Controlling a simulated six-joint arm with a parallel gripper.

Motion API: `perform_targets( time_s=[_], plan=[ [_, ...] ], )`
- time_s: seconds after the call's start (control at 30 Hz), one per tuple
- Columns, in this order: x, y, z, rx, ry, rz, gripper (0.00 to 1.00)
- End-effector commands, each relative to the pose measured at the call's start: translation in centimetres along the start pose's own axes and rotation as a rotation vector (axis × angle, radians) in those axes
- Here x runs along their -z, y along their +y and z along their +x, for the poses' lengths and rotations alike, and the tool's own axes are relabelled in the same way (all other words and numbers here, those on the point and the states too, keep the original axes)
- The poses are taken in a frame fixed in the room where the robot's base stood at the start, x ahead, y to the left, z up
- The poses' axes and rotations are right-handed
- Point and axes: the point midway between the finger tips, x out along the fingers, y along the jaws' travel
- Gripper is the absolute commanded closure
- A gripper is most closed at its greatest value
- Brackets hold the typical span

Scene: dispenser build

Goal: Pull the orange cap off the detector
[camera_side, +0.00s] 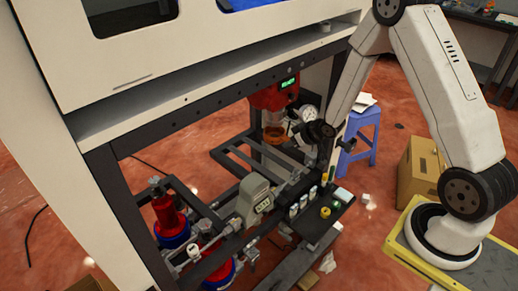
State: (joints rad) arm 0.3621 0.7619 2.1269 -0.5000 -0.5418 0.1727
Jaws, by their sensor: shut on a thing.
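The detector (272,97) is a red housing with a lit green display, mounted under the dark frame beam. The orange cap (274,133) shows low at its underside, below a darker section. My gripper (289,137) reaches in from the right, at the cap's side, and is shut on it. The fingers are small and dark here, partly lost against the dark rails behind. I cannot tell whether the cap still touches the detector.
A round white gauge (309,113) sits close to my wrist. Below is a dark tray (318,226) with several small vials and yellow-topped items. A grey instrument (253,199), red and blue pumps (170,220) and frame rails crowd the left. A blue stool (361,140) stands behind right.

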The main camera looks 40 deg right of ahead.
Motion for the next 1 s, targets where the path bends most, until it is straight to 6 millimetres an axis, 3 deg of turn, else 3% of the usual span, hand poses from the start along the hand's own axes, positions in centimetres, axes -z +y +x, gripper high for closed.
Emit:
perform_targets(
  time_s=[0.47,1.0],
  plan=[
    [-0.1,0.0,-0.1,0.0,-0.002,0.0,1.0],
    [-2.1,0.0,-2.1,-0.001,-0.001,0.002,1.0]
  ],
)
